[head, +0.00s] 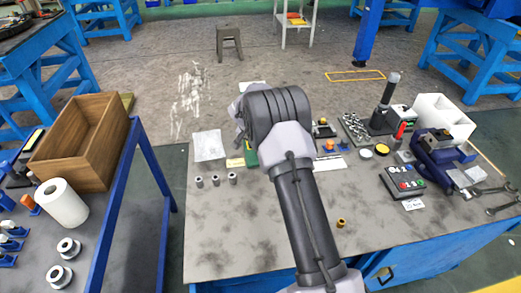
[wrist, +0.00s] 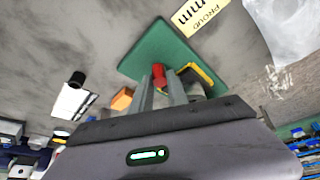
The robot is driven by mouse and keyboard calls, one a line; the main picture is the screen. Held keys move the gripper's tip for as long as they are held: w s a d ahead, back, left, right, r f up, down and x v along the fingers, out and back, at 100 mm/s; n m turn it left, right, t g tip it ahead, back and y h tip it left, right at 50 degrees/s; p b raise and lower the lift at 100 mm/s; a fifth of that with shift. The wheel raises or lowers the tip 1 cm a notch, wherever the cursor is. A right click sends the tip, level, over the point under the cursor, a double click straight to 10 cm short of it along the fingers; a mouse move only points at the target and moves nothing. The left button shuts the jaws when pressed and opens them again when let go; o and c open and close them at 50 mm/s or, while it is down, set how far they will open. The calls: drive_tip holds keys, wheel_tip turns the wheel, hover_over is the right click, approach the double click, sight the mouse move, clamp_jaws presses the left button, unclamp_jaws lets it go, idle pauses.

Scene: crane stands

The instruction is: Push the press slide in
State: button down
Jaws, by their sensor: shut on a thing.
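The press slide's fixture shows in the wrist view as a green plate (wrist: 158,48) with a yellow bar (wrist: 207,73) at its right side. A small red piece (wrist: 158,71) sits at the tips of my gripper (wrist: 159,84). My gripper is shut on this red piece, which looks like part of the slide. How far in the slide sits is hidden by the fingers. In the head view my arm covers the gripper and most of the fixture; only a green edge (head: 251,156) shows left of the arm.
A yellow card (wrist: 199,14) lies beside the green plate, with a clear bag (wrist: 285,28) further right. An orange block (wrist: 122,98) is close left of the fingers. In the head view, a vise (head: 440,150) and button box (head: 402,181) stand right. The bench front is mostly clear.

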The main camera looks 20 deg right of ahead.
drive_tip(key=shift+w+r, duration=0.2)
drive_tip(key=c, duration=1.3)
unclamp_jaws()
drive_tip(key=shift+w+f, duration=0.1)
drive_tip(key=shift+f, duration=0.05)
drive_tip(key=p+v, duration=0.5)
drive_tip(key=v, duration=1.2)
drive_tip(key=shift+s+p, duration=0.25)
drive_tip(key=shift+p, duration=0.1)
